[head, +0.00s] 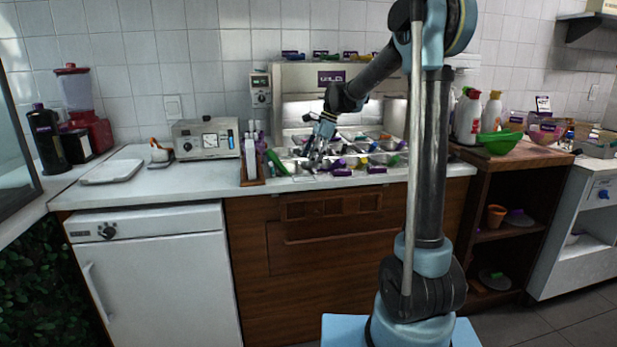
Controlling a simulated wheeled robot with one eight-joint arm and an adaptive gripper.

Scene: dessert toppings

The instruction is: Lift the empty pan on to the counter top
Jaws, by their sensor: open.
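My gripper (316,156) is open and points down over the left part of the topping station. Its fingers are small in this view, and I cannot tell whether they touch anything. Metal pans (379,158) sit in rows in the station, with purple and green handles sticking out along the front. I cannot tell which pan is empty; the gripper and the handles hide part of the pans. The white counter top (190,181) runs along the front and to the left of the station.
A white tray (112,171), a grey appliance (206,139) and a wooden holder (252,166) stand on the counter left of the station. A red blender (84,110) is at the back left. Bottles and a green bowl (500,143) stand on the right shelf. Bare counter lies between tray and holder.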

